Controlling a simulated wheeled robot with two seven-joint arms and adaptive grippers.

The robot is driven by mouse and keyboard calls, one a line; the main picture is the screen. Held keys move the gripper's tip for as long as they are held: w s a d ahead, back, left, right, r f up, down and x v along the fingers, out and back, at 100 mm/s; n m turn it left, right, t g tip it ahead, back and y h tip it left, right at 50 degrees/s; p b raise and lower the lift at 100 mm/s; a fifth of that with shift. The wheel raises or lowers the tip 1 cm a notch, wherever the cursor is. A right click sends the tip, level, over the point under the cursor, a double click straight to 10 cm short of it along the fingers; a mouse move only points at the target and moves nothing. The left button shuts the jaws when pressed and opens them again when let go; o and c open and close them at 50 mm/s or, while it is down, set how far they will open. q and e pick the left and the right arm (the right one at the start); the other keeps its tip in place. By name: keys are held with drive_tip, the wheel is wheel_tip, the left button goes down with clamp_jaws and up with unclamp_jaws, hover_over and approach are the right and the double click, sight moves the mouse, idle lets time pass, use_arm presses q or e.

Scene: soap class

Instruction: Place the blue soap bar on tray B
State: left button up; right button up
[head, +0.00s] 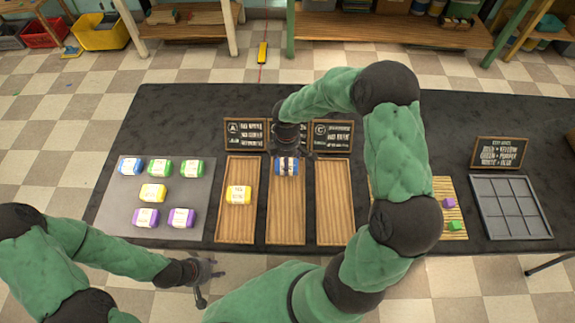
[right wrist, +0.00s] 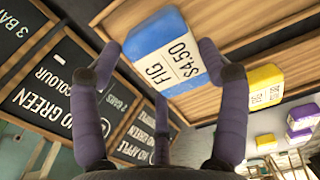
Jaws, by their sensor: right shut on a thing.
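A blue soap bar (head: 287,167) with a white label sits between the fingers of my right gripper (head: 288,150), at the far end of the middle wooden tray (head: 287,215). The right wrist view shows the bar (right wrist: 165,55) with "FIG $4.50" on its label and my right gripper's (right wrist: 175,80) purple fingers on either side. I cannot tell whether the bar touches the tray. The middle tray stands between the trays signed A and C; its own sign is mostly hidden by my right arm. My left gripper (head: 205,272) is open and empty in front of the table.
Tray A (head: 236,225) holds a yellow bar (head: 238,195); tray C (head: 335,205) looks empty. A grey mat (head: 185,190) at left carries several bars, including another blue one (head: 131,167). Signs stand behind the trays. A grey divided tray (head: 510,207) is at right.

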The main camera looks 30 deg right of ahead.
drive_tip(key=shift+w+d+f+b, duration=0.15)
drive_tip(key=shift+f+b, duration=0.6)
drive_tip(key=shift+f, duration=1)
drive_tip(key=shift+f, duration=0.1)
drive_tip(key=shift+f, duration=0.15)
drive_tip(key=o, duration=1.2)
drive_tip(key=shift+r, duration=0.2)
wheel_tip(320, 180, up, 12)
drive_tip(key=p, duration=0.4)
